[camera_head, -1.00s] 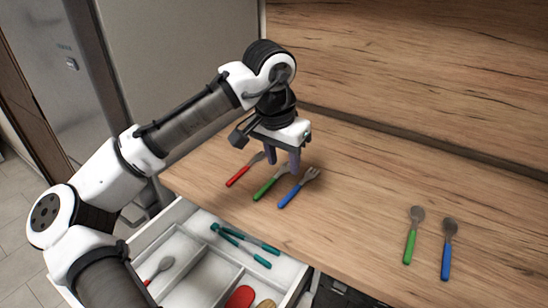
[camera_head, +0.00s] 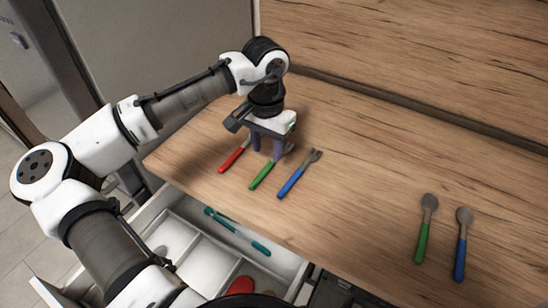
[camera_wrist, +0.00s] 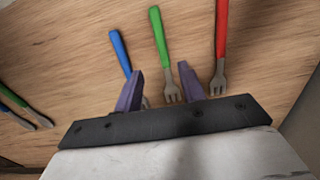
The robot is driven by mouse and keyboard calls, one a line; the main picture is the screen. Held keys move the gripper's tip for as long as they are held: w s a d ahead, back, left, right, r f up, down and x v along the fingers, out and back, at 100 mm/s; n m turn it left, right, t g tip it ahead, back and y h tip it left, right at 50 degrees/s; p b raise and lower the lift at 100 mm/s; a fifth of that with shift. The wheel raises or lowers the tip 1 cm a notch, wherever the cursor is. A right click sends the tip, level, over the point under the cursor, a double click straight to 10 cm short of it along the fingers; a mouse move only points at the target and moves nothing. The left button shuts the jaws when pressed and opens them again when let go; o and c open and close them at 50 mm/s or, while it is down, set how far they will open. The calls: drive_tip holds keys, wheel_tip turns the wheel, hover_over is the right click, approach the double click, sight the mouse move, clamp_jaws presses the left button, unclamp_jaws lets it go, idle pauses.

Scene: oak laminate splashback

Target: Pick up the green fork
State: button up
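The green fork (camera_head: 264,175) lies on the wooden counter between a red-handled fork (camera_head: 233,158) and a blue-handled fork (camera_head: 293,182). My gripper (camera_head: 267,154) points down over the metal end of the green fork, its two purple fingers apart. In the wrist view the green fork (camera_wrist: 160,40) has its tines between the open fingertips of my gripper (camera_wrist: 160,83), with nothing held. The blue fork's (camera_wrist: 120,50) metal end is partly hidden behind one finger. The red fork (camera_wrist: 221,35) lies just outside the other finger. Height above the counter is hard to tell.
A green spoon (camera_head: 424,225) and a blue spoon (camera_head: 462,240) lie at the right of the counter. An open white drawer (camera_head: 290,262) below the front edge holds teal tongs (camera_head: 238,233) and other utensils. The wooden splashback (camera_head: 420,60) rises behind. Mid-counter is clear.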

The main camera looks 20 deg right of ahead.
sight(266, 169)
drive_tip(key=shift+w+a+f+p, duration=0.15)
drive_tip(key=shift+f+p, duration=0.35)
drive_tip(key=shift+f, duration=1.15)
drive_tip(key=shift+w+f+p, duration=0.1)
drive_tip(key=shift+f+p, duration=0.4)
drive_tip(key=shift+f, duration=1.1)
clamp_jaws()
drive_tip(key=shift+r, duration=0.1)
